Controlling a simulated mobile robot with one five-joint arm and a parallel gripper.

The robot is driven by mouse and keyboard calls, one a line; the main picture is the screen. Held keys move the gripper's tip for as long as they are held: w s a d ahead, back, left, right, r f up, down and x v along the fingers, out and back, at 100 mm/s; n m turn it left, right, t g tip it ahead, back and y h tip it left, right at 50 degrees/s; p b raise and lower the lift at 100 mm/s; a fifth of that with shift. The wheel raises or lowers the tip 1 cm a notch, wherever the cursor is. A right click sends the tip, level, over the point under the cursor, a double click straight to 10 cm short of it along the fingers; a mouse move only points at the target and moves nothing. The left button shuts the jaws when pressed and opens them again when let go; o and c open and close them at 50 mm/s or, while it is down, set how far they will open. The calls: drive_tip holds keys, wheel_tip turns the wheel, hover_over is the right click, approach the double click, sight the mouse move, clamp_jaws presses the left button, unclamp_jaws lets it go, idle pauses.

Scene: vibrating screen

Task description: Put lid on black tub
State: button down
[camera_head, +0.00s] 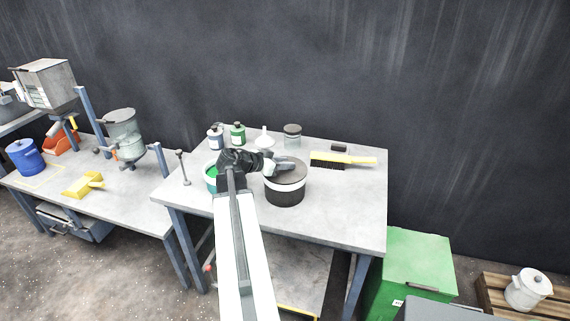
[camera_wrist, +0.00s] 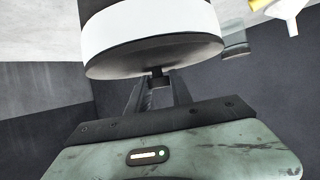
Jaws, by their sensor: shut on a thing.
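The black tub (camera_head: 284,196) has a white band and stands on the grey table in the head view. Its dark, round lid (camera_head: 293,175) lies over the tub's mouth and looks level, with no clear gap. My gripper (camera_head: 285,164) is above the tub, reaching in from the left. In the wrist view, the tub's white band (camera_wrist: 150,35) and the lid's dark face (camera_wrist: 150,60) show at the top. There my gripper (camera_wrist: 160,84) is shut on the small knob of the lid (camera_wrist: 157,71). My arm hides part of the table.
A teal pot (camera_head: 210,178) stands left of the tub, partly behind my gripper. Bottles (camera_head: 238,134), a white funnel (camera_head: 264,138) and a grey jar (camera_head: 292,136) stand behind. A yellow brush (camera_head: 345,159) lies to the right. The table's right front (camera_head: 350,215) is clear.

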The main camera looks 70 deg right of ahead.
drive_tip(key=shift+f, duration=0.15)
drive_tip(key=c, duration=1.1)
unclamp_jaws()
drive_tip(key=shift+o, duration=0.2)
drive_tip(key=p+v, duration=0.3)
drive_tip(key=v, duration=0.5)
